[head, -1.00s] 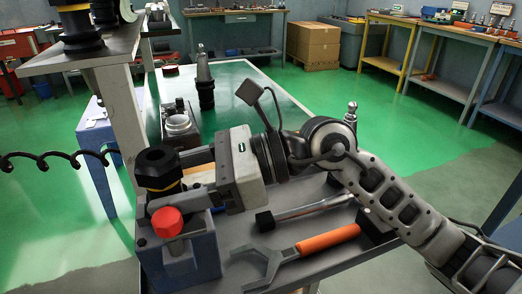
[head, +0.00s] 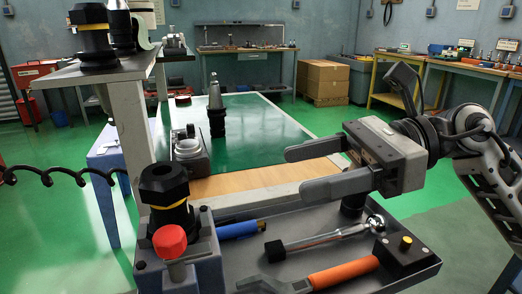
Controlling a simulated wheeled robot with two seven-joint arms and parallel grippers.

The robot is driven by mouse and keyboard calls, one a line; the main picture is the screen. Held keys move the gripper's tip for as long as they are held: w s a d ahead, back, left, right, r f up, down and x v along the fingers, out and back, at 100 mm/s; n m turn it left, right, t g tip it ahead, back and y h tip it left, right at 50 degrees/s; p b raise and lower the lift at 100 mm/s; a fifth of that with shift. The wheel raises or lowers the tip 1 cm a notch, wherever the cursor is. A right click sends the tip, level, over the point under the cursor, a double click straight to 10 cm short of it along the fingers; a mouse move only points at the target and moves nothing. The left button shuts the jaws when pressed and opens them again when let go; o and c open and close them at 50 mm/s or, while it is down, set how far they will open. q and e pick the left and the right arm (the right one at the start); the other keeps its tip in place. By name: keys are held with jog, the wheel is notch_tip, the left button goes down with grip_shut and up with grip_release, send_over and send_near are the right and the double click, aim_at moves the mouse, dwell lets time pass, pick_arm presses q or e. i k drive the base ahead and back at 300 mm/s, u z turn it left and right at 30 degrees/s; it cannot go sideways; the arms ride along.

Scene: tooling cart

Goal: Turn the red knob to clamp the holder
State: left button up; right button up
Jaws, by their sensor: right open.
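The red knob (head: 170,241) stands on the front of a blue-grey clamping block (head: 208,255) at the near left of the cart tray. A black holder (head: 166,192) with a yellow ring sits upright in that block, just behind the knob. My right gripper (head: 300,172) is open and empty. Its two long fingers point left, above the tray and to the right of the holder, apart from both knob and holder. My left gripper is not in view.
On the tray (head: 330,222) lie a blue-handled tool (head: 240,229), a ratchet (head: 320,239) and an orange-handled wrench (head: 345,273). A shelf (head: 100,68) with more holders rises at left. A green-topped table (head: 260,135) stands behind.

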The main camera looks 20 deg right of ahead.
aim_at(170, 241)
jog(key=k, duration=1)
